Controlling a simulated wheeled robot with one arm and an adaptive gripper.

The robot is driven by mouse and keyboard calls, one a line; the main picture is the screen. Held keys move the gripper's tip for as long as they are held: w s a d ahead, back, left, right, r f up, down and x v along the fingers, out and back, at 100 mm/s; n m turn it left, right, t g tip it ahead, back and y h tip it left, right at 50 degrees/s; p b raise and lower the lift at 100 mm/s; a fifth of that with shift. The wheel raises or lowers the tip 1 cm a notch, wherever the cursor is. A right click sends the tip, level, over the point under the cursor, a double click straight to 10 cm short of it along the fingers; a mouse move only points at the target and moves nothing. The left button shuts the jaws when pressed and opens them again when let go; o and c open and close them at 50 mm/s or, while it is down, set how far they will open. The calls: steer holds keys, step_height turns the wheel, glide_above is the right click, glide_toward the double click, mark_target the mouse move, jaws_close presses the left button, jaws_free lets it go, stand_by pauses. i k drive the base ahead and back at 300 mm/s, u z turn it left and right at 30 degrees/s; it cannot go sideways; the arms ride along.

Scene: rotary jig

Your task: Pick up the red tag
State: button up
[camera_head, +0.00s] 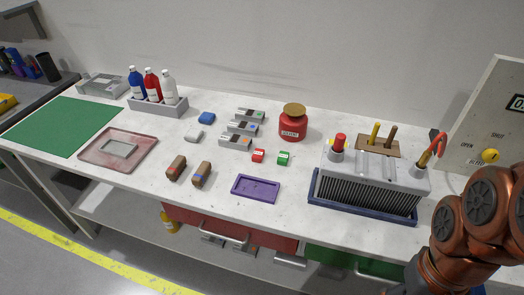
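The red tag (258,155) is a small red block with a white label. It lies flat on the white workbench (325,240), near the middle. A similar green tag (283,158) lies just to its right, with a small gap between them. Nothing covers the red tag. Copper-coloured links of my arm show at the lower right, well apart from the tag. My gripper itself is not in view.
A purple tray (256,188) lies in front of the tags. A red jar (293,122) stands behind them, and grey clip-like parts (236,141) lie to the left. A finned grey unit (365,185) in a blue tray stands to the right. An upright panel (490,115) is at far right.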

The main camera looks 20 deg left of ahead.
mark_target(258, 156)
steer(key=z, duration=3.05)
steer(key=k, duration=2.75)
steer(key=u, duration=2.6)
